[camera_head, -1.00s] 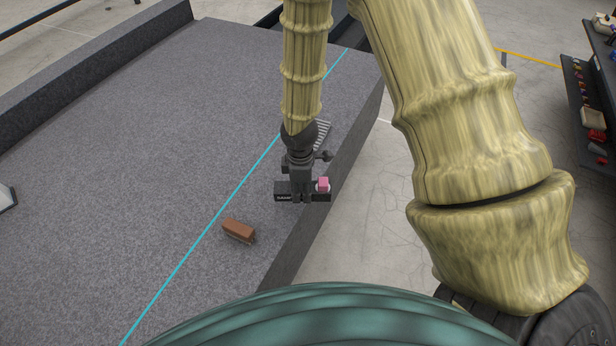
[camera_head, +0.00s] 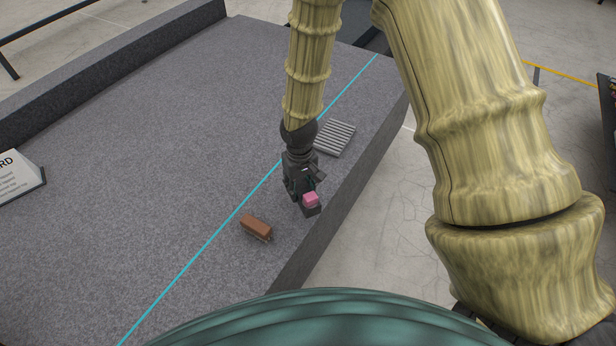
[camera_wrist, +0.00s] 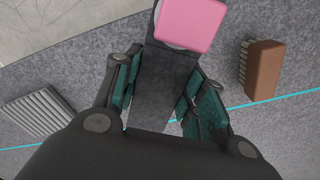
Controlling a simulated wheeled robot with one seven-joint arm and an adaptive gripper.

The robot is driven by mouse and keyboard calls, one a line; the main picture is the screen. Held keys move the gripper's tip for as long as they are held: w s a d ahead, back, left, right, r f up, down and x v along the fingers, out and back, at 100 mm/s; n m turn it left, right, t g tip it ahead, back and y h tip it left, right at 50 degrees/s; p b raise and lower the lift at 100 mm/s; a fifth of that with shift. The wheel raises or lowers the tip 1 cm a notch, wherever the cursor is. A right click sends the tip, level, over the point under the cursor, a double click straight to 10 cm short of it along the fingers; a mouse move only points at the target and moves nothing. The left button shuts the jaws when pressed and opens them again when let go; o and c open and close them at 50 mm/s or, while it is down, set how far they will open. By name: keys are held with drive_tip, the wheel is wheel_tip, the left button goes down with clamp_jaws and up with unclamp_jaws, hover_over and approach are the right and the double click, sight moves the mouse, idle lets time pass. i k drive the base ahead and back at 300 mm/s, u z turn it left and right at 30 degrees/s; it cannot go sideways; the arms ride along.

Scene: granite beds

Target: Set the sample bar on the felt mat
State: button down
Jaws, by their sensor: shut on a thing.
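My gripper (camera_head: 300,191) is shut on a dark bar, taken as the sample bar (camera_head: 313,211), above the granite bed near its right edge. A pink block (camera_head: 310,198) sits at one end of the bar. In the wrist view the bar (camera_wrist: 162,85) runs between my fingers (camera_wrist: 155,95), with the pink block (camera_wrist: 190,22) at its far end. The bar's other end is hidden behind the gripper. I cannot make out a thing that is clearly the felt mat. A grey ribbed pad (camera_head: 335,138) lies behind my gripper, and also shows in the wrist view (camera_wrist: 38,113).
A brown brush-like block (camera_head: 256,227) lies on the granite bed (camera_head: 150,150), left of and nearer than my gripper. A cyan line (camera_head: 200,258) crosses the bed. A sign (camera_head: 22,180) stands at far left. The bed left of the line is mostly clear.

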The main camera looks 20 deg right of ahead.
sight(334, 135)
drive_tip(key=k, duration=1.25)
drive_tip(key=z, duration=0.65)
drive_tip(key=i, duration=1.9)
drive_tip(key=u, duration=0.65)
